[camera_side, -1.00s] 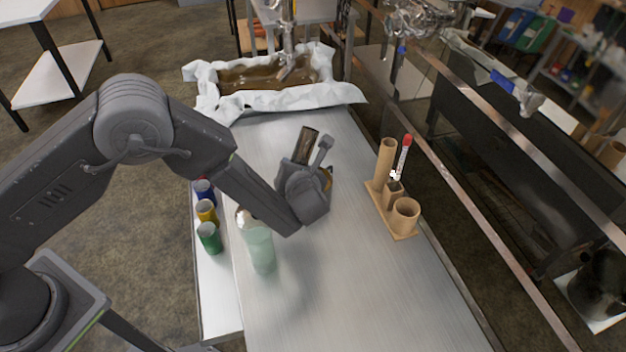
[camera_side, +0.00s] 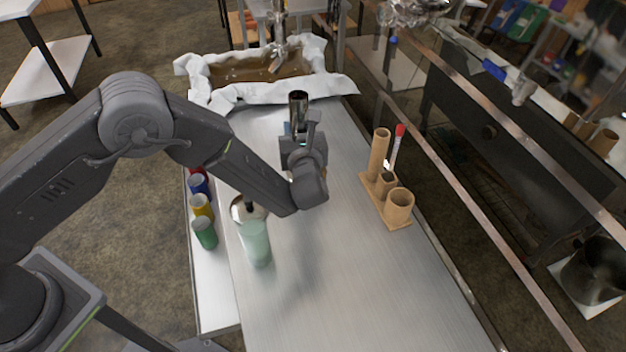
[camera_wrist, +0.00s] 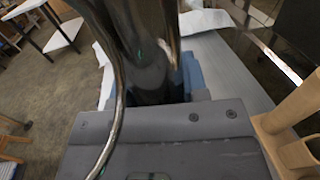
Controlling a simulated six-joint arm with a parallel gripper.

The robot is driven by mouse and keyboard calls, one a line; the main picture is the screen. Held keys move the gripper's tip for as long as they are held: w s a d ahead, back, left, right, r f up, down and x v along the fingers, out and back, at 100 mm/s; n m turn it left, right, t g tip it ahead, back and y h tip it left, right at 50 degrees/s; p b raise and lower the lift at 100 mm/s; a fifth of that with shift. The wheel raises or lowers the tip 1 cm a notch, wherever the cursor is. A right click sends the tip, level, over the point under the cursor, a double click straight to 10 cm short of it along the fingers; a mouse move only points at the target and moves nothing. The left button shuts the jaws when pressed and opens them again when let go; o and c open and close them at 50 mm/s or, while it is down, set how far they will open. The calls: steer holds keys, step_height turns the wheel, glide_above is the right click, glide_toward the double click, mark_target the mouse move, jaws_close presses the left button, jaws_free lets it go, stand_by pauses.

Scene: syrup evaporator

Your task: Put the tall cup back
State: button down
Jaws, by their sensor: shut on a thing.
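A tall shiny metal cup (camera_side: 298,104) is held up in my gripper (camera_side: 300,132), above the metal bench. In the side view the cup looks near upright, with its open top up. In the wrist view the cup (camera_wrist: 145,45) fills the top middle, with a thin curved metal handle on its left. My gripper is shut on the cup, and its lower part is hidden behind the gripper. A wooden stand (camera_side: 398,222) with several upright holders is on the bench to the right of the gripper. A red-topped glass stick (camera_side: 396,148) stands in it.
A pale green bottle-like container (camera_side: 256,245) with a metal top stands on the bench below my forearm. Blue, yellow and green cups (camera_side: 205,232) line the left shelf. A syrup pan (camera_side: 265,66) with white lining is at the back. The front of the bench is clear.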

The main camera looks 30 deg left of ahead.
steer(key=shift+s+d+r+m+t+h, duration=0.1)
steer(key=shift+s+r+m+t+h, duration=0.1)
steer(key=shift+m+t+h, duration=0.1)
steer(key=s+d+f+m+t+h, duration=0.1)
steer(key=s+d+f+h, duration=0.1)
steer(key=d+f, duration=0.3)
steer(key=s+d+f+m+t+h, duration=0.1)
steer(key=s+d+f+m+h, duration=0.1)
steer(key=d+f, duration=0.3)
steer(key=shift+s+d+f+m+h, duration=0.3)
steer(key=shift+d+h, duration=0.4)
steer(key=shift+d, duration=1.15)
steer(key=shift+f, duration=0.15)
steer(key=c, duration=0.6)
jaws_free()
steer(key=shift+c, duration=0.2)
